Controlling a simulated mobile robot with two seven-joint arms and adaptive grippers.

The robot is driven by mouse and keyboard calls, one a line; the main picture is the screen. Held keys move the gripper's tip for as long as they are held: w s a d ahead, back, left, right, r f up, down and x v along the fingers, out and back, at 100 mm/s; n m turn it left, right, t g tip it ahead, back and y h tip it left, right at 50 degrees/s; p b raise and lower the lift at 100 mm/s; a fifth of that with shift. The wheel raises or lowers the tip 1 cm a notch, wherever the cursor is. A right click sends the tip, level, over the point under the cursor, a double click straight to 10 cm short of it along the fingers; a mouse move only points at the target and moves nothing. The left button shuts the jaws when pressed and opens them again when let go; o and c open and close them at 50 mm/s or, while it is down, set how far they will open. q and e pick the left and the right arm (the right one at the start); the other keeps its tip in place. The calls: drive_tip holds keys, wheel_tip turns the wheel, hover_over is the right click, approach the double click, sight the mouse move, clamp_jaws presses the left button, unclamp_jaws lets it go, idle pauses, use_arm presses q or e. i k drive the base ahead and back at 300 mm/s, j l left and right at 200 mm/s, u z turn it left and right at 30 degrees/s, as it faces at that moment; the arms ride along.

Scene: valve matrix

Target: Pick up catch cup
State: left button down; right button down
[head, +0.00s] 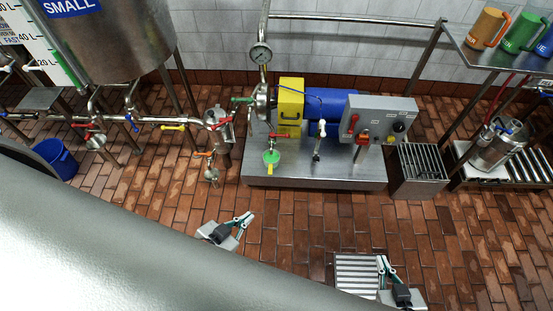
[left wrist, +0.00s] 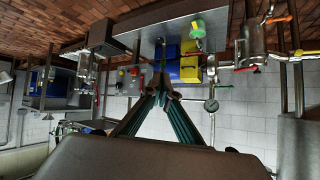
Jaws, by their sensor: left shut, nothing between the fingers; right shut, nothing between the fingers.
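A small green cup-like thing with a yellow part (head: 271,157) stands at the left front of the steel pump base, below a red valve handle. It is likely the catch cup, though no label is readable. It also shows at the top of the left wrist view (left wrist: 197,29). My left gripper (head: 248,218) is shut and empty, over the brick floor in front of the base and well apart from the cup. Its fingertips meet in the left wrist view (left wrist: 161,92).
The steel base (head: 320,177) carries a yellow guard (head: 291,97), a blue motor and a grey control box (head: 383,117). Coloured mugs (head: 486,28) stand on a high shelf at right. A large tank (head: 110,45) and valved pipes fill the left. The middle floor is clear.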

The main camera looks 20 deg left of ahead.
sight(271, 162)
drive_tip(key=i+l+u, duration=0.2)
drive_tip(key=u, duration=0.75)
drive_tip(key=i+l+u, duration=0.15)
drive_tip(key=l+u, duration=0.15)
drive_tip(key=l, duration=0.15)
drive_tip(key=i+l+u, duration=0.1)
drive_tip(key=l+u, duration=0.15)
drive_tip(key=l, duration=0.2)
drive_tip(key=i+l+u, duration=0.1)
drive_tip(key=l, duration=0.65)
drive_tip(key=i+l, duration=0.1)
drive_tip(key=l, duration=0.6)
drive_tip(key=u, duration=0.05)
